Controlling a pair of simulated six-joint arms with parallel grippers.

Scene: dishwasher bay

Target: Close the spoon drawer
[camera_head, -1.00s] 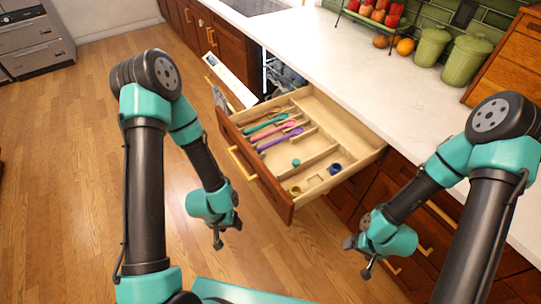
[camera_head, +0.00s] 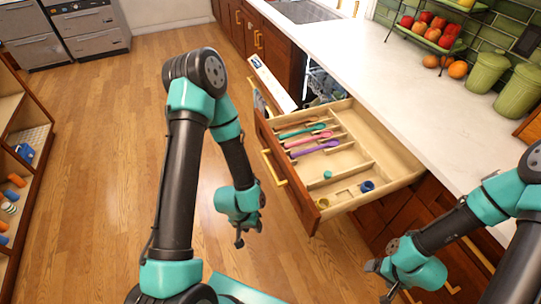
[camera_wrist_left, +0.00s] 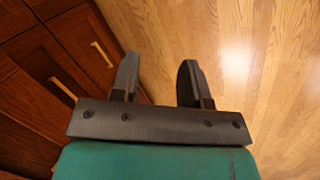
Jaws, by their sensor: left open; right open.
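The spoon drawer (camera_head: 273,158) stands pulled out from under the white counter, in the middle of the head view. Its wooden dividers hold teal, pink and purple spoons (camera_head: 316,147), a small teal item and two small round pieces near the right end. A gold handle (camera_head: 273,167) runs along its front. My left gripper (camera_head: 246,232) hangs in front of the drawer, left of its near corner, open and empty, touching nothing. In the left wrist view its two fingers (camera_wrist_left: 157,80) stand apart. My right gripper (camera_head: 387,281) is open, to the right of the drawer, near the lower cabinets.
The dishwasher door (camera_head: 272,83) hangs open just beyond the drawer. Fruit (camera_head: 431,28) and green canisters (camera_head: 486,71) stand on the counter (camera_head: 395,95). A wooden shelf (camera_head: 25,170) stands at far left. The wood floor (camera_head: 110,200) before the drawer is clear.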

